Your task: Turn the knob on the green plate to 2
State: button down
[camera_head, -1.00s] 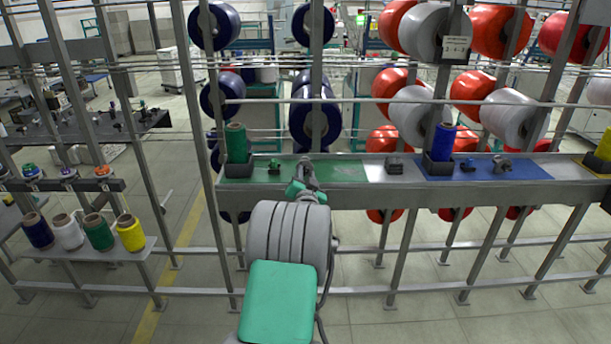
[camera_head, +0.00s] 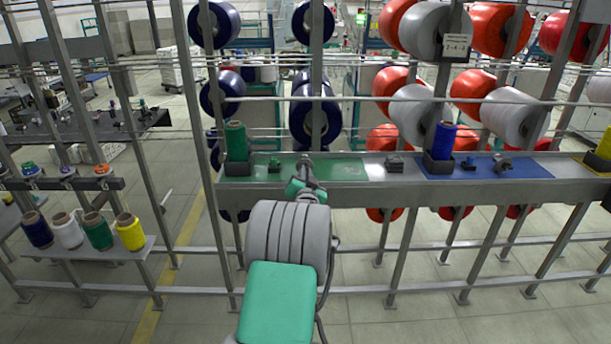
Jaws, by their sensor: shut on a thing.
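The green plate (camera_head: 345,170) lies on the left part of the long grey shelf. My gripper (camera_head: 304,162) is over its middle, shut on the knob there. The knob is hidden by my gripper and wrist, so its pointer and any numbers around it cannot be read. A small green part (camera_head: 274,165) sits on the plate just left of my gripper. A green spool (camera_head: 236,142) stands in a dark holder at the plate's left end.
A dark grey block (camera_head: 394,164) sits right of the green plate. The blue plate (camera_head: 530,170) carries a blue spool (camera_head: 443,141), a small blue part and a dark knob (camera_head: 502,163). Thin rails and posts cross in front of large red, white and navy reels behind.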

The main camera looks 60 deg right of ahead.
jog(key=shift+f+b, duration=0.2)
jog(key=shift+b, duration=0.15)
jog(key=n+b, duration=1.1)
jog(key=b, duration=0.6)
jog(key=shift+w+a+r, duration=0.1)
jog(key=shift+r+n, duration=0.1)
jog(key=shift+n, duration=0.2)
jog(key=c, duration=1.5)
grip_release()
jog(key=v, duration=0.7)
jog(key=shift+a, duration=0.35)
